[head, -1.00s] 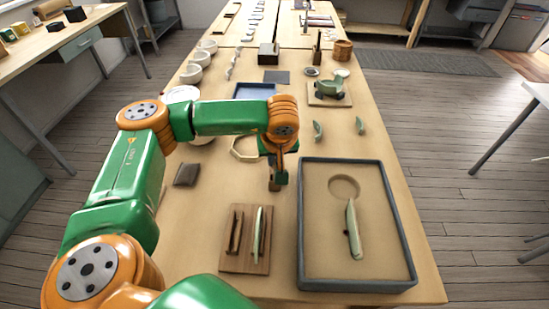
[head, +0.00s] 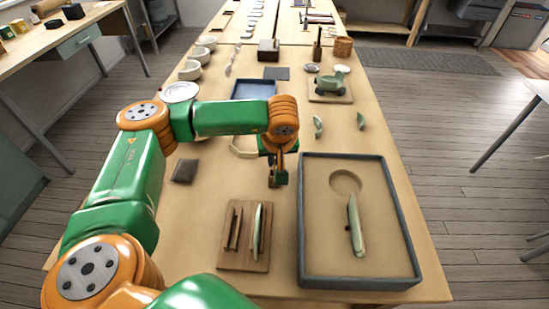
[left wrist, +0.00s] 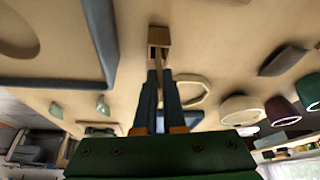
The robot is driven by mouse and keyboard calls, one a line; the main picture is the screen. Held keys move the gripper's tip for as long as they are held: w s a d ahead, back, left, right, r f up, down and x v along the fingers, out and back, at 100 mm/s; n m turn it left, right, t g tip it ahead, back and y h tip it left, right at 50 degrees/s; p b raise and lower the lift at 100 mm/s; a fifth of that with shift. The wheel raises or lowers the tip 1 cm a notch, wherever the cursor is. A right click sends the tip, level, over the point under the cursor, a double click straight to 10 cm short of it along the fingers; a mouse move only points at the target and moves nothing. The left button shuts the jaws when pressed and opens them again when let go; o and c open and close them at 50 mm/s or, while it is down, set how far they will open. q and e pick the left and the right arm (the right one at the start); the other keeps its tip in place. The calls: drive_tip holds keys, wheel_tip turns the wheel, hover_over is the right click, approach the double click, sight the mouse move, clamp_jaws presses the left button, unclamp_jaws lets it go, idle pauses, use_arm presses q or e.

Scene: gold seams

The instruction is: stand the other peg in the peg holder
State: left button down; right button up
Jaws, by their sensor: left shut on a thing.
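My left gripper (head: 277,174) points down over the middle of the table, left of the sand tray's far corner. In the left wrist view its two dark fingers (left wrist: 159,76) are close together on a slim brown wooden piece (left wrist: 157,62), which looks like the peg. A wider brown block (left wrist: 158,37) shows at its far end; I cannot tell whether it is part of the peg or a holder beneath it. A small brown post on a base (head: 317,46) stands far back and may be a holder; I cannot tell. My right gripper is not in view.
A blue-grey sand tray (head: 305,225) holds a pale green piece (head: 356,225). A wooden board (head: 228,258) with two slim pieces lies in front. A dark block (head: 185,171) lies left, and green shards (head: 318,127) lie beyond the tray. An octagonal frame (left wrist: 192,92) is beside the gripper.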

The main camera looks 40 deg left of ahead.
use_arm(q)
drive_tip(key=shift+f, duration=0.25)
idle(0.6)
drive_tip(key=shift+c, duration=2.2)
unclamp_jaws()
drive_tip(key=shift+r, duration=0.1)
drive_tip(key=shift+r+p, duration=1.95)
drive_tip(key=shift+r, duration=1)
